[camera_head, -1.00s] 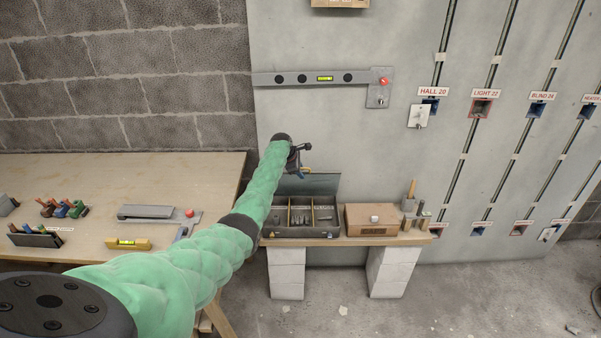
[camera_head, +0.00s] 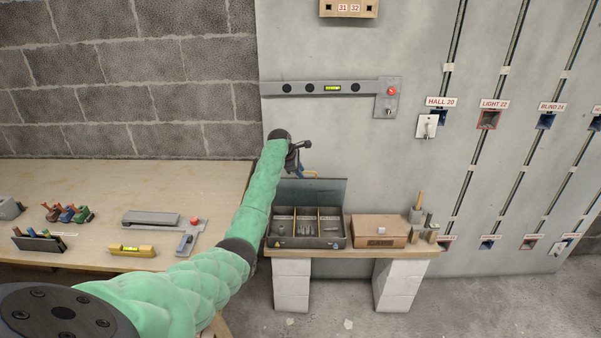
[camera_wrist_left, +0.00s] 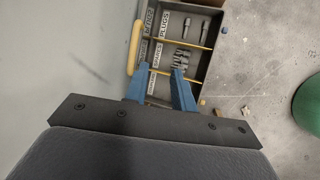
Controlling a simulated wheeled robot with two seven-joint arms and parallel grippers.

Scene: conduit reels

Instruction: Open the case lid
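The dark grey case (camera_head: 308,243) stands on the small wooden bench. Its lid (camera_head: 328,190) is raised, leaning back near the wall, so the compartments with yellow dividers show. In the left wrist view the case (camera_wrist_left: 206,72) holds small metal parts beside labels, and a yellow handle (camera_wrist_left: 134,48) shows at the lid's side. My left gripper (camera_head: 303,168) is above the case by the raised lid. In the left wrist view its blue fingers (camera_wrist_left: 158,83) are apart with nothing seen held between them. My right gripper is not in view.
A cardboard box (camera_head: 379,231) and a holder with tools (camera_head: 421,224) stand right of the case. The big wooden table (camera_head: 95,185) at left carries a yellow level (camera_head: 132,250) and several tools. A metal rail (camera_head: 320,88) is on the wall above. Floor at front right is mostly clear.

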